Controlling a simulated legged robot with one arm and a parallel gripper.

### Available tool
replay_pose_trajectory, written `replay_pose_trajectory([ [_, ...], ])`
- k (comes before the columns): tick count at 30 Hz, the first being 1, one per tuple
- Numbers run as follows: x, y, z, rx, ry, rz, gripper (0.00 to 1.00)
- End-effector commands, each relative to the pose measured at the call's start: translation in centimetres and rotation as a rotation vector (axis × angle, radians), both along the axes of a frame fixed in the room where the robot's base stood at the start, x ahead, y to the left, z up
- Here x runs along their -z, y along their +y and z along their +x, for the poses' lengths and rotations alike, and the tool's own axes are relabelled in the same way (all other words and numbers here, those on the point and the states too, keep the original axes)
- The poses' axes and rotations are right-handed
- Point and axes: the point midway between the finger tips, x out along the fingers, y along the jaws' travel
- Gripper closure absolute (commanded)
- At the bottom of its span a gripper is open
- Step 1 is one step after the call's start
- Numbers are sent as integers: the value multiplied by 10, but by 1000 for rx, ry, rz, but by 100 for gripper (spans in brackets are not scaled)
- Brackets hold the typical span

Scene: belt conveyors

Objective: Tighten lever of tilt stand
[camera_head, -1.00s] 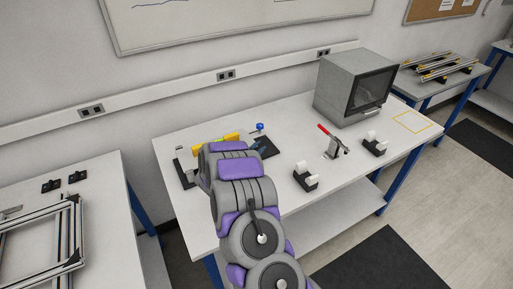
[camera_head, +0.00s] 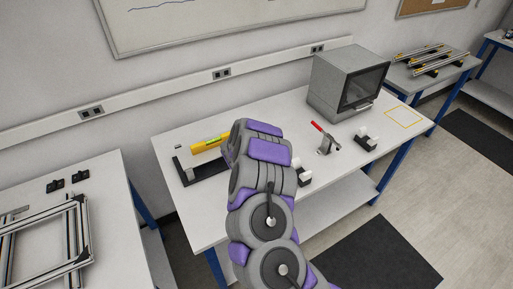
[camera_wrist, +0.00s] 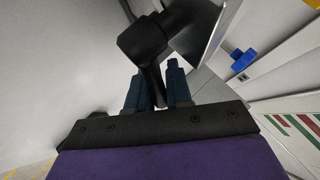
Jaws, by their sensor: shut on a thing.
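In the wrist view my gripper (camera_wrist: 157,76) has its two dark blue fingers on either side of a black lever (camera_wrist: 152,78). The lever runs down between the fingers from a thicker black hub (camera_wrist: 145,38) and is held there. A grey plate sits beside the hub at the top. A blue knob (camera_wrist: 242,60) is to the right, apart from the fingers. In the head view the stand's dark base (camera_head: 205,171) and yellow bar (camera_head: 209,143) show left of my arm. My arm hides the gripper, the lever and the stand's right part.
On the white table, a red-handled clamp (camera_head: 323,137) and black-and-white holders (camera_head: 367,139) stand right of my arm. A grey box with a dark window (camera_head: 345,85) stands behind them. A left table (camera_head: 110,215) holds a metal frame (camera_head: 45,235). The table's front right is clear.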

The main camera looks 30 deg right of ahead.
Motion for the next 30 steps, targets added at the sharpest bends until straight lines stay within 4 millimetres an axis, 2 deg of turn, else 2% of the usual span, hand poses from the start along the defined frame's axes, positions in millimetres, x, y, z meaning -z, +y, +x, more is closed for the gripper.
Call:
replay_pose_trajectory([
  [16,2,-1,0,0,1,30,100],
  [17,2,-1,0,0,1,30,79],
  [21,2,-1,0,0,1,30,66],
  [23,2,0,0,0,0,30,60],
  [30,2,0,0,0,0,30,59],
])
